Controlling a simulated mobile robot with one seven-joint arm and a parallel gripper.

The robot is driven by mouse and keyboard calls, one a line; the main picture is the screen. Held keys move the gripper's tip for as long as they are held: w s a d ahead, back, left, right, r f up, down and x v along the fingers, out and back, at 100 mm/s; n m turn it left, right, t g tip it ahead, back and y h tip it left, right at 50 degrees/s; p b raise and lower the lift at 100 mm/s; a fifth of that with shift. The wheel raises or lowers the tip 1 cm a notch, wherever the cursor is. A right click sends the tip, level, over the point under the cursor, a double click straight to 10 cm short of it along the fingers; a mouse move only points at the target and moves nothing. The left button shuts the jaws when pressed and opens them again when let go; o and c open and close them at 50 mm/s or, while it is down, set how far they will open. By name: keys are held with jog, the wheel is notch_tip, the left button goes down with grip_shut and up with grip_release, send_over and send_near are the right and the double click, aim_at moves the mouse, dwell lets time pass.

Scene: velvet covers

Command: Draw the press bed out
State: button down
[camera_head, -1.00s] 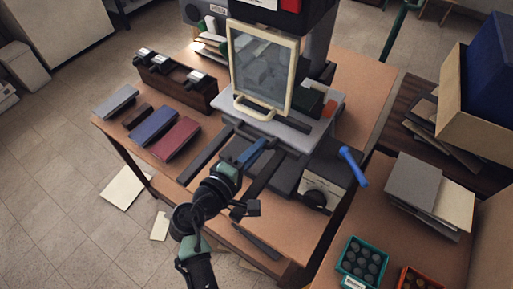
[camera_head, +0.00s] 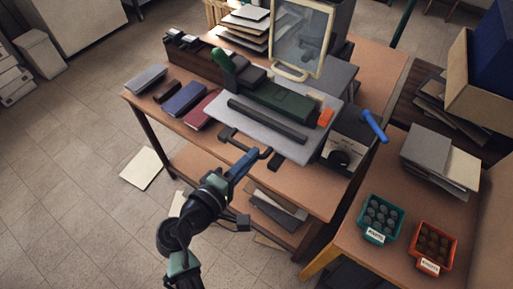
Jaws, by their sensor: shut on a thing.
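The press bed (camera_head: 232,128) is a grey plate that sticks out from under the press toward the table's front edge. The framed clear guard (camera_head: 301,39) stands upright behind the bed.
A blue lever (camera_head: 373,126) juts out at the press's right side. Books (camera_head: 185,98) lie left of the bed. Teal (camera_head: 380,219) and orange (camera_head: 432,246) crates sit on the right table.

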jog(key=s+a, duration=0.1)
jog(key=s, duration=0.1)
jog(key=s+a, duration=0.1)
jog(key=shift+s+a+f, duration=0.1)
jog(key=shift+s+a, duration=0.3)
jog(key=c, duration=0.8)
grip_release()
jog(key=shift+s+a, duration=0.1)
jog(key=shift+s, duration=0.1)
jog(key=shift+c, duration=0.2)
jog(key=shift+w, duration=0.1)
jog(key=v, duration=1.3)
